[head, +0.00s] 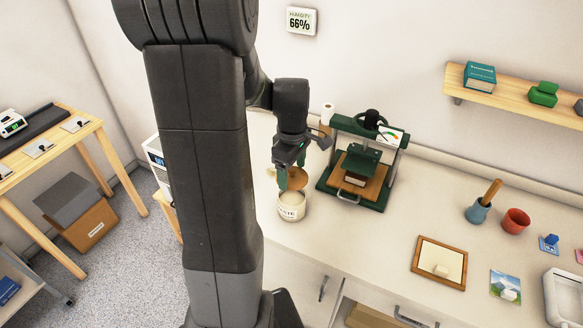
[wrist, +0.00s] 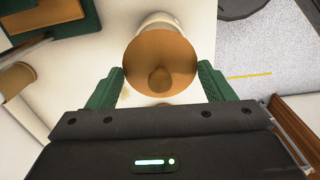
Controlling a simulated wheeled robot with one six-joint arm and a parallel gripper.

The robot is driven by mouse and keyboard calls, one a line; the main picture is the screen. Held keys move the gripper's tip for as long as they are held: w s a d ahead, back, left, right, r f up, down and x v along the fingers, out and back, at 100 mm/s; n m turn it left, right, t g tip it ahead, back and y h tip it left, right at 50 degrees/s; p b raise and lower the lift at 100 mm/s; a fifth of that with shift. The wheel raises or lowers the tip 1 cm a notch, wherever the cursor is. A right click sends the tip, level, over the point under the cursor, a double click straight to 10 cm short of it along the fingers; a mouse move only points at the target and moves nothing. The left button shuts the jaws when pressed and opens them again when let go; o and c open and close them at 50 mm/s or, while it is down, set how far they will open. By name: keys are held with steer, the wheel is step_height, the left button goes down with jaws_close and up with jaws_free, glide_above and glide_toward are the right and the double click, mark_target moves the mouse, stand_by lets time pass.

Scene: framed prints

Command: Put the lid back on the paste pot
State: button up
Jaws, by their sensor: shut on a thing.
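The paste pot (head: 291,211) is a white, labelled jar on the counter near its left end, open at the top with pale paste showing. The lid (head: 298,177) is a round, brown disc with a knob; in the wrist view it (wrist: 158,52) fills the space between the fingers. My gripper (head: 292,180) is shut on the lid by its rim and holds it just above and slightly behind the pot's mouth, apart from it as far as I can see. In the wrist view my gripper (wrist: 160,74) also shows, and the lid hides most of the pot (wrist: 158,19).
A green press (head: 362,160) stands just right of the pot. Farther right are a blue cup with a brush (head: 479,212), a red cup (head: 516,221), a wooden frame (head: 423,272) and a white tray (head: 557,300). The counter right of the pot's front is clear.

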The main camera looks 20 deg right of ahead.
steer(key=shift+f+b, duration=0.45)
steer(key=shift+f, duration=0.25)
steer(key=shift+f+b, duration=0.35)
steer(key=shift+f, duration=0.1)
jaws_close()
step_height(320, 180, down, 2)
steer(key=shift+f+b, duration=0.25)
steer(key=shift+b, duration=0.75)
steer(key=shift+s+a+f+b, duration=0.15)
steer(key=shift+s+f+b, duration=0.1)
steer(key=shift+f+b, duration=0.4)
steer(key=shift+f, duration=0.15)
steer(key=shift+w+r+p, duration=0.1)
steer(key=shift+r+p, duration=0.15)
steer(key=shift+p, duration=0.1)
steer(key=shift+w+d+r, duration=0.1)
steer(key=shift+w+d, duration=0.05)
steer(key=shift+d, duration=0.1)
steer(key=shift+w+d, duration=0.1)
steer(key=shift+a+r+p, duration=0.2)
steer(key=shift+r+p, duration=0.15)
steer(key=shift+r, duration=0.05)
